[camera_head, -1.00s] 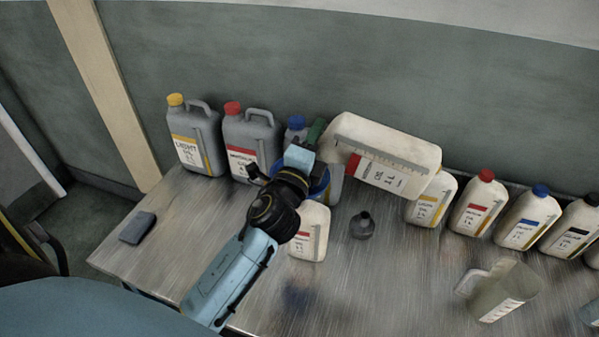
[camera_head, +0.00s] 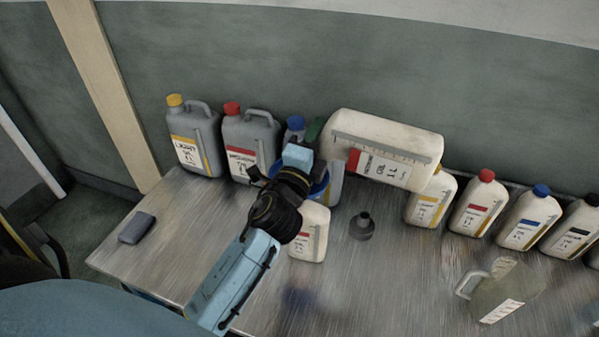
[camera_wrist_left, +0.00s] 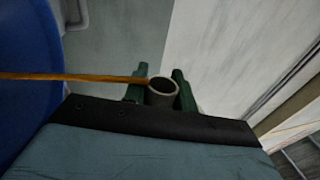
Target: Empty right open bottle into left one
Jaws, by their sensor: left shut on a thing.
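The white bottle (camera_head: 388,138) with a red label is held up nearly on its side, its neck end to the left. My left gripper (camera_head: 314,132) is shut on its neck. In the left wrist view its open mouth (camera_wrist_left: 163,86) sits between the green fingers, and a thin orange oil stream (camera_wrist_left: 70,77) runs from it toward a blue funnel (camera_wrist_left: 22,75). In the head view the funnel (camera_head: 320,186) is partly hidden by my arm, above a standing white bottle (camera_head: 308,236) with a red label. That bottle's mouth is hidden. My right gripper is out of view.
Grey canisters (camera_head: 196,140) stand at the back left. Several capped white bottles (camera_head: 478,206) line the back right. A grey block (camera_head: 137,227) lies at the left.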

